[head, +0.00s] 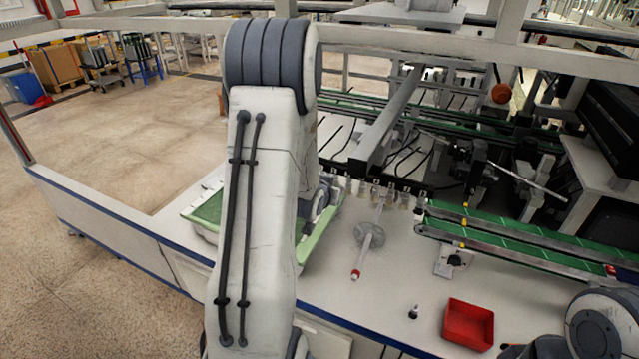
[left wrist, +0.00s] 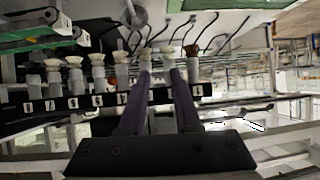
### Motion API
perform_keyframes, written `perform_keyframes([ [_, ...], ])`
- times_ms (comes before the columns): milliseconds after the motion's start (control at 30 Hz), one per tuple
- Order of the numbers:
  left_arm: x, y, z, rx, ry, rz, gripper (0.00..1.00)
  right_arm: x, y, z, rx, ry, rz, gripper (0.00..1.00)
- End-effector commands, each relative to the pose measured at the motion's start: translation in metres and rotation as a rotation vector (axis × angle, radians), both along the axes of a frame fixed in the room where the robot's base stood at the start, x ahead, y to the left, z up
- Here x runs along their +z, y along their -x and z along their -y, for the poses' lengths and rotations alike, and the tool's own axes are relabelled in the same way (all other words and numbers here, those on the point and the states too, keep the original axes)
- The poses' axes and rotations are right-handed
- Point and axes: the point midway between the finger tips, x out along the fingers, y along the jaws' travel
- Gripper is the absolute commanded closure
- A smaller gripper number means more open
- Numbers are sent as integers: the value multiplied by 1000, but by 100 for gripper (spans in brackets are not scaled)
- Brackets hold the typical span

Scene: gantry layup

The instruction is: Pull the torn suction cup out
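A row of pale suction cups on grey stems stands along a dark numbered bar (left wrist: 75,103) in the left wrist view. The cup at the right end (left wrist: 191,50), by the number 1, looks browner and darker than the others; I cannot make out a tear. My left gripper (left wrist: 160,73) is open, its two dark fingers reaching towards the row. A pale cup (left wrist: 168,50) shows beyond the gap between the fingers; I see no grip on it. In the head view my left arm hides this gripper, and the cup row (head: 390,193) hangs above the table.
A red bin (head: 468,323) stands at the table's front right, with a small dark fitting (head: 413,312) left of it. A clear, red-tipped object (head: 368,240) lies mid-table. A green-lined tray (head: 208,212) is partly behind my left arm. Green conveyors (head: 520,240) run at right.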

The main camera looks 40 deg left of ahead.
Motion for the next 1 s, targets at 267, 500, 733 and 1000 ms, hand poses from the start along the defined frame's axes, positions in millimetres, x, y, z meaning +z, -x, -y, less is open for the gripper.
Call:
perform_keyframes([
  [267,0,3,-53,72,-30,138,68,0,0,0,0,0,0,56],
  [500,-12,-27,-64,70,-31,140,68,5,0,0,0,0,0,56],
  [733,-27,-62,-78,70,-31,140,68,11,0,0,0,0,0,56],
  [1000,-37,-82,-87,70,-32,138,68,14,0,0,0,0,0,56],
])
